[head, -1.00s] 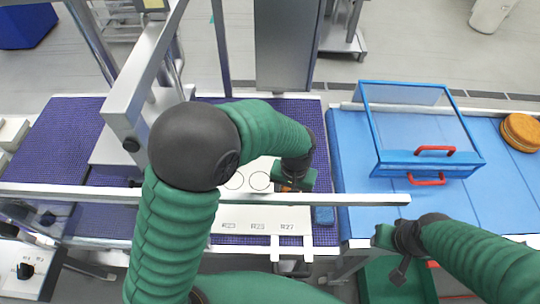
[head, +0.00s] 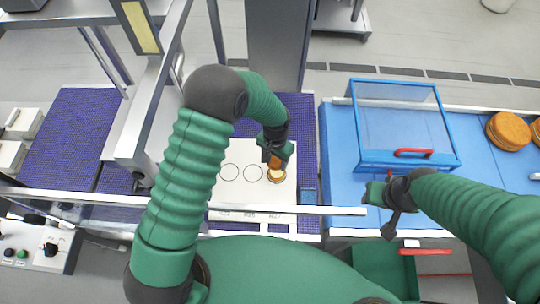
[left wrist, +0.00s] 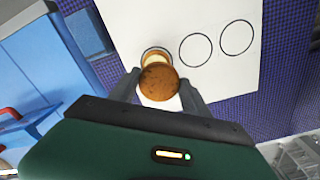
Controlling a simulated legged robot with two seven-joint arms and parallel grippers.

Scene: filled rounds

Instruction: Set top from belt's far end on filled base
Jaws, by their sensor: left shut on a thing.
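My left gripper (head: 276,152) is shut on a round brown top (head: 274,162), which also shows between the fingers in the left wrist view (left wrist: 159,82). Beside and partly behind the top is a filled base (head: 276,177) with pale cream filling; it shows in the left wrist view (left wrist: 154,55) too, partly covered by the top. The base sits at the right end of a row of printed circles on the white board (head: 240,197). I cannot tell whether top and base touch. My right gripper (head: 376,194) is near the blue belt's front edge; its finger opening is unclear.
A clear hood with a blue frame and red handle (head: 413,153) stands on the blue belt (head: 338,150). More brown rounds (head: 508,131) lie at the belt's far right. A grey rail (head: 330,210) crosses in front of the board. Two printed circles are empty.

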